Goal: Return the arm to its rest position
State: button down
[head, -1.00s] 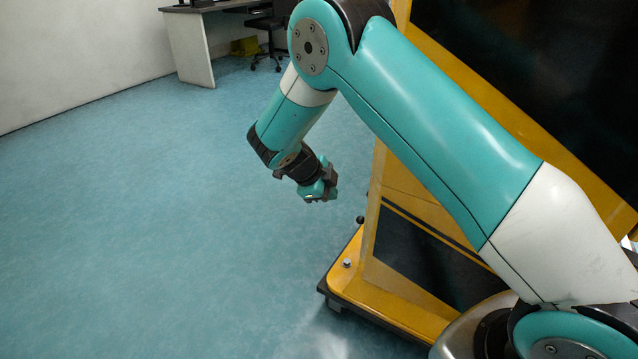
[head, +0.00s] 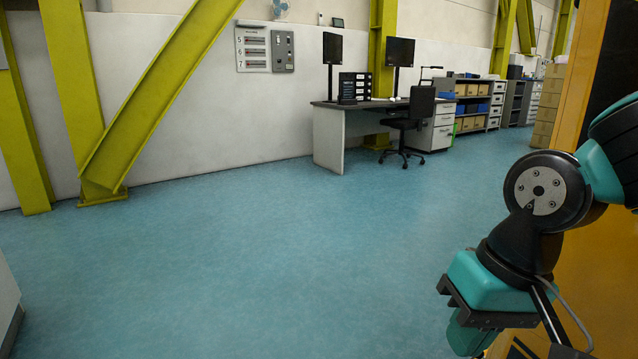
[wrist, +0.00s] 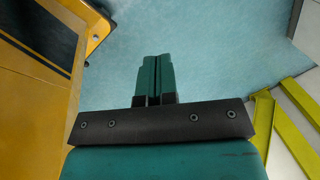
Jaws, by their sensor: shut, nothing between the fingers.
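My arm, teal and black, is at the right edge of the head view, with its wrist bent downward. In the head view the gripper is partly cut off by the bottom edge, and its fingertips are not clear. In the wrist view my gripper (wrist: 155,62) is shut, its two teal fingers side by side with nothing between them. It points out over bare blue floor and touches nothing there.
The blue floor (head: 230,260) is wide and clear. A desk (head: 345,125) with monitors and an office chair (head: 410,120) stand at the back wall. Yellow beams (head: 150,100) stand at the left. In the wrist view, a yellow and black body (wrist: 40,50) lies at the left.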

jog(key=s+a+r+n+y+p, duration=0.1)
jog(key=s+r+n+p, duration=0.1)
jog(key=s+r+n, duration=0.35)
notch_tip(320, 180, up, 28)
jog(key=s+p, duration=0.1)
jog(key=p, duration=2.9)
jog(key=shift+s+a, duration=0.15)
jog(key=shift+s, duration=0.1)
jog(key=shift+r, duration=0.1)
